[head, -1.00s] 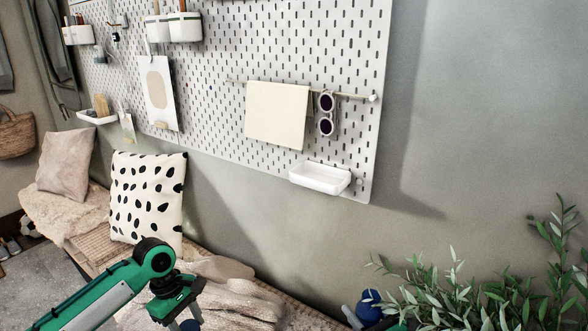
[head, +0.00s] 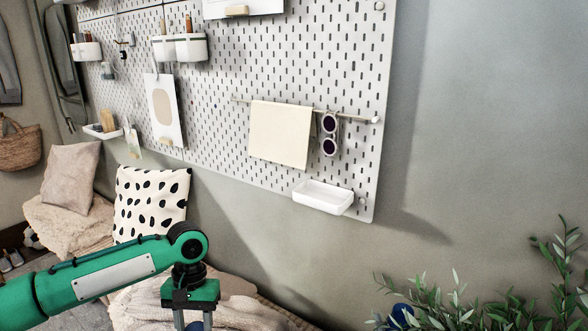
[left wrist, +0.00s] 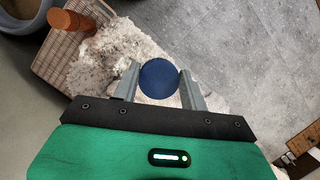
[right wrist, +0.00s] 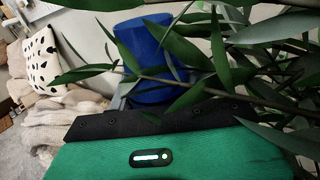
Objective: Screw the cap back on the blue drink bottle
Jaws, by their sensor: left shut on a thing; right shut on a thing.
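My left gripper (head: 194,322) hangs at the lower edge of the head view, over the bench. In the left wrist view it is shut on a round dark blue cap (left wrist: 159,78), which sits between its two fingers. My right gripper (right wrist: 152,92) is shut on the blue drink bottle (right wrist: 148,50), partly covered by leaves in the right wrist view. A small blue part of the bottle (head: 403,313) shows beside the plant in the head view, with the right gripper hidden there. The cap and bottle are apart. The bottle's mouth is not clearly visible.
A leafy plant (head: 490,300) crowds the right gripper. A pegboard (head: 225,85) with a cloth (head: 280,135), sunglasses (head: 329,135) and a white tray (head: 322,197) hangs behind. Cushions and a fluffy throw lie on the bench.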

